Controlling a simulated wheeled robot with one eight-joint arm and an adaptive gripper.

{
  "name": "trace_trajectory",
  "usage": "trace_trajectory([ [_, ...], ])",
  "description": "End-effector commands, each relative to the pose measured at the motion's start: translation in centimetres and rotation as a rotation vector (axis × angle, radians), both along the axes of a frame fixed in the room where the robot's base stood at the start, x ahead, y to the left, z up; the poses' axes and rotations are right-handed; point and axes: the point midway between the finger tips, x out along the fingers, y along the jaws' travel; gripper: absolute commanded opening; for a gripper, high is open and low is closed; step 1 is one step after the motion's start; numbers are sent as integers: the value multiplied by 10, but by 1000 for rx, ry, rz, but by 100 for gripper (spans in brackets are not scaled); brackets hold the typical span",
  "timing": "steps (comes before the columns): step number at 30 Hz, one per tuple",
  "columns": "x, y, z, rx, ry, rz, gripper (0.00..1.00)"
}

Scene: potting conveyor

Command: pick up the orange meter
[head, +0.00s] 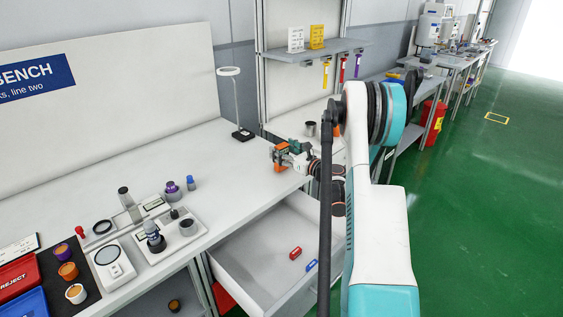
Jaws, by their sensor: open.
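The orange meter (280,158) appears as a small orange block with dark parts, near the right end of the white bench top. My gripper (289,150) is right at it, reaching in from the right. The jaws are open. The gripper and the meter overlap in the picture, and I cannot tell whether the fingers are around the meter, touching it or just beside it. Part of the meter is hidden by the gripper.
An open drawer (238,262) below the bench holds a red item (295,253) and a blue item (311,265). A dark cup (310,128) is farther back. The bench middle is clear.

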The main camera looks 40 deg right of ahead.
Motion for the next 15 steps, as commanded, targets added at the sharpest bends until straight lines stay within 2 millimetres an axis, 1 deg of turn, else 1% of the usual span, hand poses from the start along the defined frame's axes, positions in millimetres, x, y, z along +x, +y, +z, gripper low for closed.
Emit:
trace_trajectory([
  [1,6,1,-1,0,0,1,72],
  [4,13,1,0,0,0,0,72],
  [11,14,0,1,0,0,-1,72],
  [12,14,0,1,0,0,-1,67],
  [13,14,0,1,0,0,-1,60],
  [14,14,0,1,0,0,-1,54],
  [15,14,0,1,0,0,0,44],
])
